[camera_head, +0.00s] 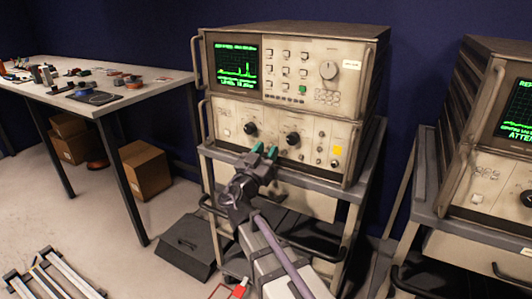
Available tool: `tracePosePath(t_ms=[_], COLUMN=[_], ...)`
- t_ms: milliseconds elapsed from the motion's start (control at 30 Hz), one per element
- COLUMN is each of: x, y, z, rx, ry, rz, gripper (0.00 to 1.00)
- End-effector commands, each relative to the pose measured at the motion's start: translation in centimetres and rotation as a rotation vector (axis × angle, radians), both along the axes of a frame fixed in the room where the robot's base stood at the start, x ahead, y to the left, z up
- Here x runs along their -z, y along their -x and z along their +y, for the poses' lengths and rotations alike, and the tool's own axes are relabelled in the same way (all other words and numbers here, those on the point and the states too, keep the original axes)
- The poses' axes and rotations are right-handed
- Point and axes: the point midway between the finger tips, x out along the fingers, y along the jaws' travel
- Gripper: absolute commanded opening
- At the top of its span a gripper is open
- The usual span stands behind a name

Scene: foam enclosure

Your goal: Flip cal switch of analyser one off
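An analyser (290,75) stands in the middle of the view, with a green trace on its screen (233,66) and a lit green button (302,89). Its lower unit (318,128) has black knobs, small switches and connectors, and a yellow label (337,150). I cannot make out which small control is the cal switch; the lettering is too small. My gripper (265,149) is in front of the lower panel, between the two black knobs (250,128). Its two teal fingertips are apart, with nothing seen between them. I cannot tell whether they touch the panel. My gripper hides part of the panel's lower edge.
The analyser sits on a grey cart (219,153). A second analyser (496,180) stands on another cart at the right. A white table (140,88) with small parts is at the left, with cardboard boxes (145,170) below. Metal rails (60,278) lie on the floor.

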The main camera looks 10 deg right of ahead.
Motion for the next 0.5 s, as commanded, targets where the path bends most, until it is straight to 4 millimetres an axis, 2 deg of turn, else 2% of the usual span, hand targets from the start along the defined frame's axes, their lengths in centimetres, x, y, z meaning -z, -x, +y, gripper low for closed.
tracePosePath(t_ms=[267,367,500], x=[0.3,1.0,2.4], y=[0.4,1.5,4.1], z=[0.3,1.3,3.5], rx=[-0.001,-0.003,-0.004], ry=[0.0,-0.001,0.0], rz=[0.0,-0.001,0.0], gripper=[0.36,0.36,0.36])
